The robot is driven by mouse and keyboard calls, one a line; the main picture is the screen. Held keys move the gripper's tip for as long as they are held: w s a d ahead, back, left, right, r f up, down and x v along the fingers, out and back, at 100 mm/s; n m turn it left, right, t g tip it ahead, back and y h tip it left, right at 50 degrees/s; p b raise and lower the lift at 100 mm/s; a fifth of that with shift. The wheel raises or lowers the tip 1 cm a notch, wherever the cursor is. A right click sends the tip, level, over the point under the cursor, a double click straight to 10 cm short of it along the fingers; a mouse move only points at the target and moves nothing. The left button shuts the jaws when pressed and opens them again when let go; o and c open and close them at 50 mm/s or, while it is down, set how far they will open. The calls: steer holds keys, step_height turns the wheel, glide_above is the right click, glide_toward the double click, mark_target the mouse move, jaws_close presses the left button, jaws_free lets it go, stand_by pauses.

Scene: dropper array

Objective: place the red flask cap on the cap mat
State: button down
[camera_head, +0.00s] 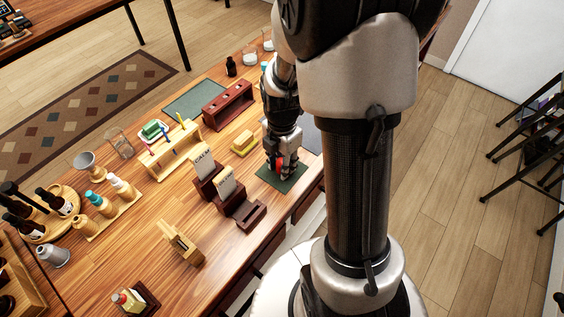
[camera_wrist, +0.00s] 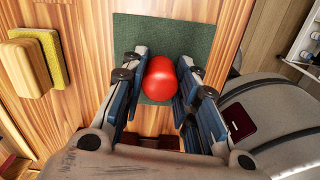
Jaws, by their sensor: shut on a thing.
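The red flask cap (camera_wrist: 159,79) is between the fingers of my gripper (camera_wrist: 160,88) in the wrist view, and the fingers are shut on it. In the head view a bit of the red cap (camera_head: 279,163) shows between the fingers of my gripper (camera_head: 281,170). The dark green cap mat (camera_head: 291,183) lies on the table directly below the gripper. In the wrist view the mat (camera_wrist: 138,30) spreads behind and around the cap. I cannot tell whether the cap touches the mat.
A yellow sponge with a wooden block (camera_head: 244,145) lies left of the gripper. Dark wooden card holders (camera_head: 250,215) stand in front and to the left. A dark red rack (camera_head: 228,104) stands farther back. The table's right edge is close to the mat.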

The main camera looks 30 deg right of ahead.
steer(key=c, duration=1.2)
jaws_free()
steer(key=shift+f, duration=0.15)
steer(key=shift+c, duration=0.2)
steer(key=s+a+r+m+t+p, duration=0.1)
steer(key=a+r+m, duration=0.15)
steer(key=r, duration=0.45)
steer(key=s+a+r+m+p, duration=0.1)
steer(key=s+r+m+p, duration=0.15)
steer(key=r, duration=0.45)
steer(key=a+r+m+t, duration=0.1)
steer(key=a+r+m, duration=0.15)
steer(key=r, duration=0.35)
steer(key=s+a+r+m+t, duration=0.1)
steer(key=s+a+r+m, duration=0.1)
steer(key=s+m, duration=0.3)
steer(key=s+a+r+m+t, duration=0.1)
steer(key=s+a+r+m, duration=0.1)
steer(key=s+m, duration=0.3)
steer(key=r+m, duration=0.1)
steer(key=m, duration=0.2)
steer(key=shift+a+r+t, duration=0.3)
steer(key=shift+a, duration=0.1)
steer(key=shift+f, duration=0.15)
